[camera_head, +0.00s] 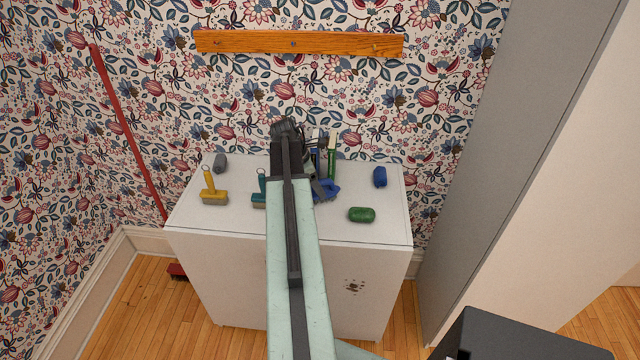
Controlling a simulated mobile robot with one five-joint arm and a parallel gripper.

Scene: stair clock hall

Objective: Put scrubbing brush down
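My gripper (317,184) is over the back middle of the white cabinet top (235,227), partly hidden behind my arm. A blue item (330,189) shows right beside it, touching or just behind its dark parts. An upright green handle with a pale tip (332,158) stands just behind. I cannot tell which item is the scrubbing brush, whether it is held, or how far the fingers are apart. A yellow-handled brush (211,190) stands at the left of the top. A teal-handled brush (259,191) is partly hidden by my arm.
A grey cylinder (220,162) lies back left, a blue one (380,177) back right, a green one (361,214) front right. The front left top is clear. A wooden rail (300,43) is on the wall; a red broom (127,130) leans left; a tall grey panel (500,150) stands right.

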